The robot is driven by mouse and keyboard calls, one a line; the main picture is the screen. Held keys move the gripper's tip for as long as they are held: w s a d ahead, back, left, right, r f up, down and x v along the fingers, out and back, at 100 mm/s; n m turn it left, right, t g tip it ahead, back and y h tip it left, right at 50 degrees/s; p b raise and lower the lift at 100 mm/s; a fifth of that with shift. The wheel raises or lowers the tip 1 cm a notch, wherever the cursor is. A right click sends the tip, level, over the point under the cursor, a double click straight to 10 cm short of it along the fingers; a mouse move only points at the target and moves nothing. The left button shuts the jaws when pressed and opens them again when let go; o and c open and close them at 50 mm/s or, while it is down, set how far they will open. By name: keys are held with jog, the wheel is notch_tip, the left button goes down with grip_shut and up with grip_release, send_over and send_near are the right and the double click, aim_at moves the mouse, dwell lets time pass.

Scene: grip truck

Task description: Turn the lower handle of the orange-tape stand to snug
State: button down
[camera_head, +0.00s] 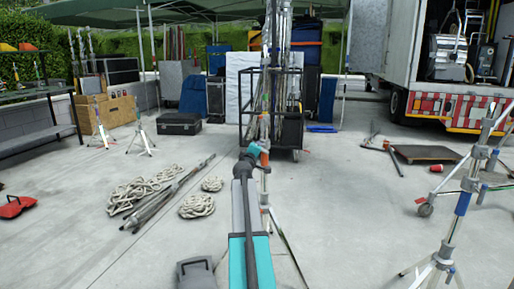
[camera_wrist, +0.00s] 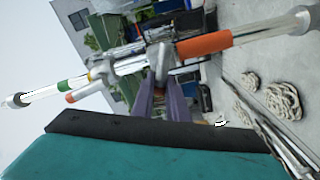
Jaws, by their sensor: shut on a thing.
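The orange-tape stand (camera_wrist: 265,29) crosses the wrist view, with its lower end to the right and its orange tape (camera_wrist: 205,43) right of the middle. My gripper (camera_wrist: 160,80) is shut on the grey lower handle (camera_wrist: 163,57), beside the collar just above the orange tape. The fingertips hide part of the handle. Another small handle with an orange tip (camera_wrist: 84,93) sits higher on the stand, near green tape. In the head view the stand (camera_head: 264,185) is upright in front of my arm, partly hidden by it. The exact handle angle cannot be told.
A cart (camera_head: 287,128) loaded with poles stands behind the stand. Rope coils (camera_head: 197,206) and poles lie on the floor at left. Another stand with blue tape (camera_head: 462,203) is at right. A truck (camera_head: 450,110) is at the back right. Bare concrete lies between.

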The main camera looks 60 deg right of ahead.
jog(key=n, duration=0.2)
jog(key=f+n+p, duration=0.1)
jog(key=n, duration=0.1)
jog(key=shift+w+n, duration=0.1)
jog(key=shift+n, duration=0.2)
dwell(0.4)
jog(key=c, duration=1.7)
grip_release()
jog(key=shift+c, duration=0.2)
jog(key=shift+a, duration=0.15)
jog(key=p+v, duration=0.1)
jog(key=v, duration=1.2)
jog(key=shift+a, duration=0.3)
